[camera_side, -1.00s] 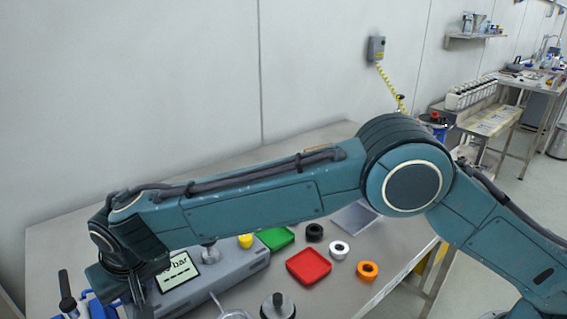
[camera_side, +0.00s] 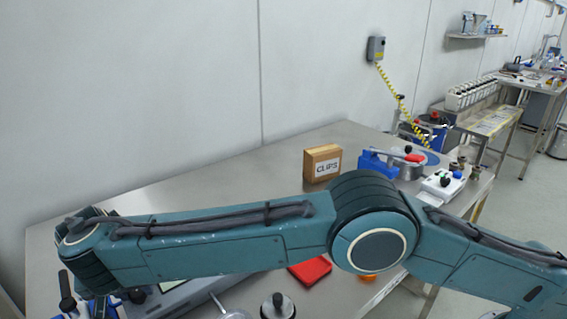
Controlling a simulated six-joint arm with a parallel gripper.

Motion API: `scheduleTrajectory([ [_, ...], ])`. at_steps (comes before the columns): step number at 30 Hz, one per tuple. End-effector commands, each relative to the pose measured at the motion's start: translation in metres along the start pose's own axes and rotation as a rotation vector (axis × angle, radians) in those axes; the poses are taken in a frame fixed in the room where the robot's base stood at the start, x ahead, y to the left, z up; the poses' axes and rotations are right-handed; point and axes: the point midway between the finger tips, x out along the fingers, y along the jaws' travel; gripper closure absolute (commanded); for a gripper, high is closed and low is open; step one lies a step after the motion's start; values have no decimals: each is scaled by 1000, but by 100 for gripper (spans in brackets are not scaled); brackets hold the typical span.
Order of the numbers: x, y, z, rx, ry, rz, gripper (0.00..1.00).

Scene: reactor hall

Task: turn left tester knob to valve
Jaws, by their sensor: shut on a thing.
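The grey tester (camera_side: 200,292) lies at the lower left. My arm crosses in front of it and hides most of it, including its right knob. A small strip of its screen (camera_side: 172,285) shows under my arm. My gripper (camera_side: 108,304) points down at the tester's left end, at the bottom edge of the picture. It is shut on what seems to be the left tester knob. The fingertips and the knob itself are hidden, so I cannot read the knob's setting.
A red tray (camera_side: 310,270) and an orange ring (camera_side: 367,277) show partly below my arm. A round weight with a dark knob (camera_side: 278,306) stands in front. A CLIPS box (camera_side: 322,164), a blue device (camera_side: 378,163) and a white switch box (camera_side: 443,184) stand at the back right.

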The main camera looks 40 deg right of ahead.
Motion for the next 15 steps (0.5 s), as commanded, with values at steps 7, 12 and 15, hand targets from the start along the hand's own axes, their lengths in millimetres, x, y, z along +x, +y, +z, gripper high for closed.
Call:
scheduleTrajectory([
  [7,-1,0,0,0,0,-1,96],
  [12,-1,0,0,-1,0,-1,52],
  [15,0,0,0,-1,0,-1,52],
])
